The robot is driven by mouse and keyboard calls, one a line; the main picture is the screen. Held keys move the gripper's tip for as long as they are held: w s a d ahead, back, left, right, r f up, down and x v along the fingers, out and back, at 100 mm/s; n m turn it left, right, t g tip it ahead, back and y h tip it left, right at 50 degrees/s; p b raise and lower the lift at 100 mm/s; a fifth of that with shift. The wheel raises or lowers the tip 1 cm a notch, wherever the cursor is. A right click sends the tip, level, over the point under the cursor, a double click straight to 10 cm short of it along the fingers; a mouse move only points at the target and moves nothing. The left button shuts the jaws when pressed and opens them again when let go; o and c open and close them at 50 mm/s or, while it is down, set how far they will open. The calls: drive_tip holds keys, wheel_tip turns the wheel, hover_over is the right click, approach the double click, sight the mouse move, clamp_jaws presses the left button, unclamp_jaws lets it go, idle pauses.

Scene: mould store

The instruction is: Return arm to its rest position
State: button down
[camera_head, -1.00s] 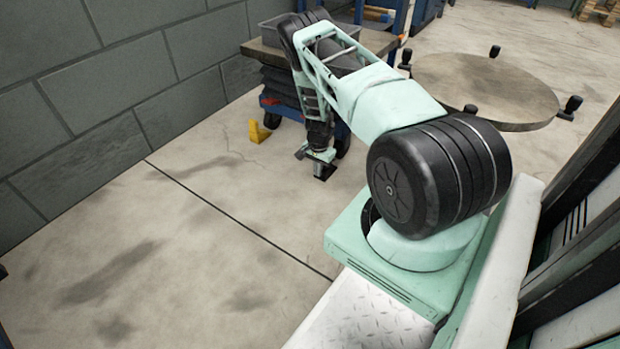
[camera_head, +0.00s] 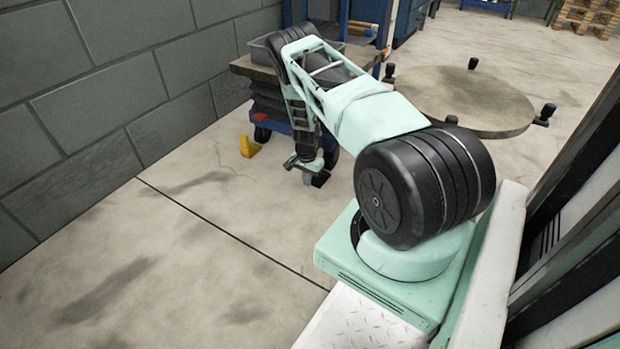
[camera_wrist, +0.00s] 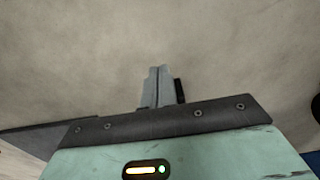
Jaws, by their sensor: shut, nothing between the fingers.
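My arm reaches out over the floor in the head view, folded at the elbow with its forearm hanging down. My gripper (camera_head: 316,178) is at the lower end, small and partly dark in that view, above the concrete floor beside a blue cart. In the wrist view my gripper (camera_wrist: 159,72) shows its two grey fingers pressed together, with nothing between them. Only bare floor shows beyond the fingertips.
A blue lift cart with a worn top (camera_head: 243,66) and a grey bin (camera_head: 262,45) stands behind my forearm. A round table (camera_head: 465,100) with black knobs is at right. A yellow block (camera_head: 248,147) lies by the cart. Block wall (camera_head: 90,90) at left; open floor (camera_head: 200,250) in front.

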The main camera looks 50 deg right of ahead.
wheel_tip(320, 180, up, 8)
drive_tip(key=p, duration=0.3)
